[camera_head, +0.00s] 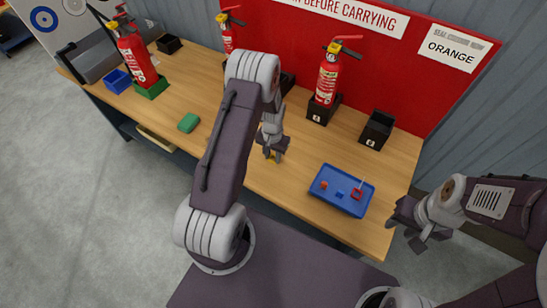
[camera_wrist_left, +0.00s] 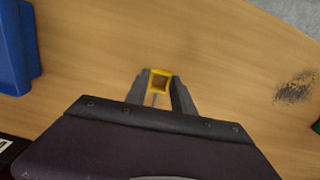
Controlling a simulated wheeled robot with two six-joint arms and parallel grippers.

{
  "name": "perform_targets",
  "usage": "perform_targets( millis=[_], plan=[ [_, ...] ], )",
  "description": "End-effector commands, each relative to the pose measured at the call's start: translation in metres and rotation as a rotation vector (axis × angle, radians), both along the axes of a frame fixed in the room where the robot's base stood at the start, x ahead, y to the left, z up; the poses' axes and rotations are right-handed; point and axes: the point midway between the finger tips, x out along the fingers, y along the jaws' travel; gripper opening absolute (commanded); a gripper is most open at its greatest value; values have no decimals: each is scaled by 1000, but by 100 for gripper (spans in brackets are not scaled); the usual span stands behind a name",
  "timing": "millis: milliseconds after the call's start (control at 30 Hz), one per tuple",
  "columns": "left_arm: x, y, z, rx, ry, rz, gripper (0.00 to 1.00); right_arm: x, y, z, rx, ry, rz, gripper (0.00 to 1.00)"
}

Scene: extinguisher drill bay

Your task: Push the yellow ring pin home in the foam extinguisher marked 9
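A yellow ring pin (camera_wrist_left: 159,84) sits between the fingertips of my left gripper (camera_wrist_left: 160,80), which look shut on its square ring. In the head view the yellow pin (camera_head: 273,157) shows at the tips of my left gripper (camera_head: 272,151), over the table. A red extinguisher (camera_head: 327,76) stands upright in a black holder behind it. Another (camera_head: 228,38) stands at the back, partly hidden by my left arm. The numbers are too small to read surely. My right gripper (camera_head: 420,232) is open and empty, off the table's right end.
A blue tray (camera_head: 325,196) with small red and blue parts lies at the right front. An empty black holder (camera_head: 376,130) stands at the back right. A red board closes the back.

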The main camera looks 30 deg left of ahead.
Motion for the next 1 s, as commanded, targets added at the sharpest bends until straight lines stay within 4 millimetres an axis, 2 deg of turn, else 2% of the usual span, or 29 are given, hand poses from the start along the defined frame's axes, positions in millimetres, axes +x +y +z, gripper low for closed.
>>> perform_targets(
  millis=[533,867,967,1000],
  plan=[
    [0,0,30,0,0,0,0,0,0,26,0,0,0,36],
    [0,0,31,0,0,-1,0,0,0,26,0,0,0,36],
    [6,-5,44,1,-5,-13,0,0,0,26,0,0,0,36],
    [10,-9,55,1,-7,-22,0,0,0,26,0,0,0,36]
  ],
)
